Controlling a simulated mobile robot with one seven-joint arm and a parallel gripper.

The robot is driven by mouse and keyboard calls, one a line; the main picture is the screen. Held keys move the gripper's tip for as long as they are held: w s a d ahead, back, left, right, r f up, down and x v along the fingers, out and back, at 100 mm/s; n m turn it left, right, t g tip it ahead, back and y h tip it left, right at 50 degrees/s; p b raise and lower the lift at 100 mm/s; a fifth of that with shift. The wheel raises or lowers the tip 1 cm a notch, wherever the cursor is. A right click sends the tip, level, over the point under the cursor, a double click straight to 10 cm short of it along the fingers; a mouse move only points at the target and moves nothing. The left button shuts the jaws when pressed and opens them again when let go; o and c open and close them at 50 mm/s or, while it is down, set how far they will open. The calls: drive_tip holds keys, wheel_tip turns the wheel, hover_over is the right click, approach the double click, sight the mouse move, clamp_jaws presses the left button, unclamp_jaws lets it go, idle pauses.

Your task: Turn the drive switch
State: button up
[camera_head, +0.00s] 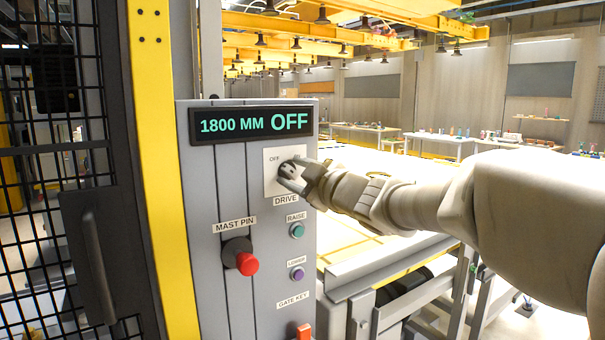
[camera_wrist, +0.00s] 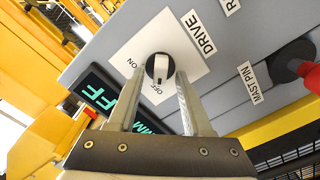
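The drive switch (camera_wrist: 160,69) is a round black knob with a white pointer on a white plate labelled ON and OFF. Its pointer is turned toward OFF. In the head view the switch (camera_head: 286,170) is partly hidden by my gripper (camera_head: 293,175). In the wrist view my gripper (camera_wrist: 160,76) is open, with one finger on each side of the knob and a visible gap between the fingers. I cannot tell whether either finger touches the knob. The display (camera_head: 252,124) reads 1800 MM OFF.
The grey panel (camera_head: 220,190) also carries a red mast pin knob (camera_head: 247,264), a green raise button (camera_head: 297,231), a purple lower button (camera_head: 298,274) and a red gate key (camera_head: 304,332). A yellow post (camera_head: 157,170) and black mesh gate (camera_head: 92,265) stand left.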

drive_tip(key=p+v, duration=0.1)
drive_tip(key=v, duration=1.6)
drive_tip(key=shift+s+p, duration=0.2)
drive_tip(key=shift+p, duration=0.15)
drive_tip(key=shift+d, duration=0.15)
